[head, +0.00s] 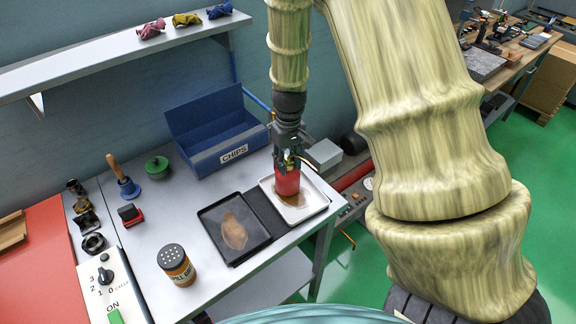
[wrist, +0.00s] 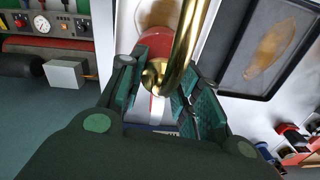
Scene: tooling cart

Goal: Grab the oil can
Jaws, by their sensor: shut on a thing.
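The oil can is a red can (head: 287,183) with a brass spout. In the head view it stands at the white tray (head: 319,207) on the cart top, and I cannot tell whether it touches the tray. My gripper (head: 287,160) reaches down from above and is shut on the can. In the wrist view the brass spout (wrist: 180,50) rises close to the camera between the green finger pads of my gripper (wrist: 170,85). The red body (wrist: 153,45) is partly hidden behind the spout and fingers.
A black tray (head: 258,255) with a brown stain lies left of the white tray. A blue CHIPS bin (head: 204,158) stands behind, and a grey box (head: 324,154) is to the right. A shelf (head: 95,62) hangs above.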

